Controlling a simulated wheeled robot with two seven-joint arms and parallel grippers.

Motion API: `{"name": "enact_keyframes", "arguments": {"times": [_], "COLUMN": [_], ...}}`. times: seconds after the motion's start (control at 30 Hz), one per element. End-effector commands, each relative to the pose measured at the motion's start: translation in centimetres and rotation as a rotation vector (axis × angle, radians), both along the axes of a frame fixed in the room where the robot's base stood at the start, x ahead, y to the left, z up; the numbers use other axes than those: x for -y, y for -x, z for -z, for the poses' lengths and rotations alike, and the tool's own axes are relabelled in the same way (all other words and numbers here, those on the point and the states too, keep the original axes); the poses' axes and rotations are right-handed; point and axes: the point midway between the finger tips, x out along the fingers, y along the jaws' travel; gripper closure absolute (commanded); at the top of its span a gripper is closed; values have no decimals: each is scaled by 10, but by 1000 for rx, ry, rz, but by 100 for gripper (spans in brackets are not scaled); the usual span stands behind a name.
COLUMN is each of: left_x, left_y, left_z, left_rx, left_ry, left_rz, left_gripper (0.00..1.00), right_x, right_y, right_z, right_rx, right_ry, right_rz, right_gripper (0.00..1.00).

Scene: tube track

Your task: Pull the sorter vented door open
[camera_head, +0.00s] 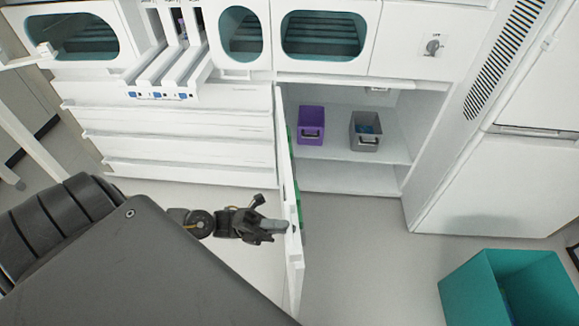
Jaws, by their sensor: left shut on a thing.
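The sorter's white door (291,235) stands swung out toward me, nearly edge-on, hinged at the left side of the open lower compartment (345,178). Green parts show on its inner side. Vents on it cannot be made out from this angle. My left gripper (275,227) is at the door's outer face, near its free end, and is shut on the door's handle. The handle itself is mostly hidden by the fingers. My right gripper is not in view.
Inside the compartment stand a purple bin (311,124) and a grey bin (365,131). White drawers (185,150) lie left of the door. A teal bin (503,285) stands on the floor at lower right. Floor (365,255) right of the door is clear.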

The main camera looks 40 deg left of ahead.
Motion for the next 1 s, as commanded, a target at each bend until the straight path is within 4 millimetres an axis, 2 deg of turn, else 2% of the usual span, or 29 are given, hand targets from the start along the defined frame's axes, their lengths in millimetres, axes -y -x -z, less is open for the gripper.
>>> {"name": "enact_keyframes", "arguments": {"times": [0.43,0.47,0.53,0.77,0.9,1.0], "left_x": [-5,-5,-5,-4,-11,-24], "left_y": [0,0,0,1,2,6], "left_z": [0,0,0,0,5,15], "left_rx": [3,3,3,3,1,-1], "left_ry": [-5,-5,-5,-3,-4,-5], "left_rz": [-5,-5,-5,-2,-4,-4], "left_gripper": [100,85,78,78,78,78], "right_x": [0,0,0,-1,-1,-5], "right_y": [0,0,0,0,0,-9], "right_z": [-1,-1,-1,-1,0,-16], "right_rx": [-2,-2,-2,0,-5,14], "right_ry": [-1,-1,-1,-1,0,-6], "right_rz": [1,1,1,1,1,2], "right_gripper": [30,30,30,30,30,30]}}
